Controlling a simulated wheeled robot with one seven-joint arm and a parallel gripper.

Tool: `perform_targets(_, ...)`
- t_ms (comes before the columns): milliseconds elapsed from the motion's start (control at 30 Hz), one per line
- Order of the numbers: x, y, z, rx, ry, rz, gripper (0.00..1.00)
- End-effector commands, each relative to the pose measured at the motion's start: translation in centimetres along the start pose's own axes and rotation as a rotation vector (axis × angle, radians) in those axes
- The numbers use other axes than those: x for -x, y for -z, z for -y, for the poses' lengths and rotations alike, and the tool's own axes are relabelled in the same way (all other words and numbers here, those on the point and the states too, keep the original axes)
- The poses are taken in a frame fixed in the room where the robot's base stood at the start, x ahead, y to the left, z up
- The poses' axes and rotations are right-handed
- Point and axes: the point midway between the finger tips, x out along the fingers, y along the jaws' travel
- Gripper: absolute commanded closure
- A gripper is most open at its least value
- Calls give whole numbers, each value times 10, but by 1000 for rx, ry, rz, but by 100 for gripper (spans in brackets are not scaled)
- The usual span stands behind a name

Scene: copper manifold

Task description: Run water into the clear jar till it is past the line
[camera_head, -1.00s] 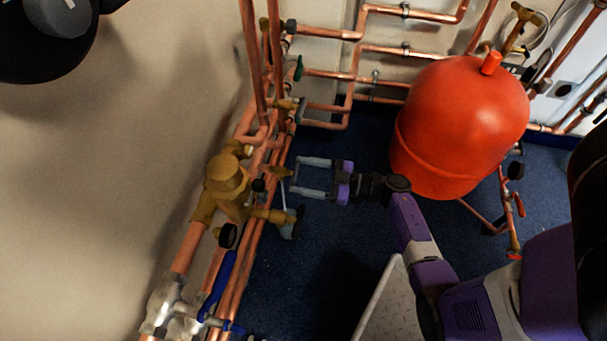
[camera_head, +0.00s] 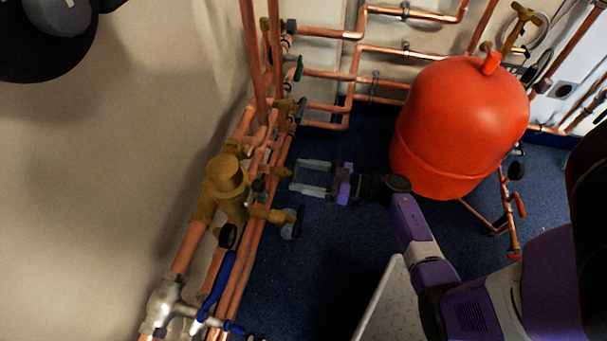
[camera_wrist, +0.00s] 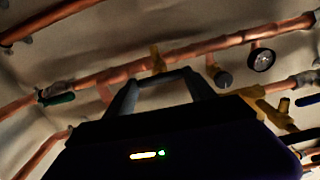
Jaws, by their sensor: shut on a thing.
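My gripper (camera_head: 296,177) reaches left from the picture's centre, its two grey fingers at a small brass tap (camera_head: 281,171) on the copper pipework. It is shut on this tap's handle, with the fingers still some way apart. In the wrist view, a brass piece (camera_wrist: 158,60) stands between and beyond the fingertips (camera_wrist: 160,82). No water stream shows now.
A blue lever (camera_head: 217,287) is lower down. A big red tank (camera_head: 460,125) stands to the right. Blue floor (camera_head: 300,285) is open between pipes and arm.

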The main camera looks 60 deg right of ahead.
Motion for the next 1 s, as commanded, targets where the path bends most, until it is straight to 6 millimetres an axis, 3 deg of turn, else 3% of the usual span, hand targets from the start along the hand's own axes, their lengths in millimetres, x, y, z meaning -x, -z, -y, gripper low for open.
perform_targets(33, 1, -1, 0, -6, -1, 1, 32)
perform_targets(133, 1, -1, 0, -5, -1, 1, 15)
perform_targets(500, 4, -1, 0, -2, -1, 2, 15)
perform_targets(1000, 72, -1, 0, -3, -1, 2, 15)
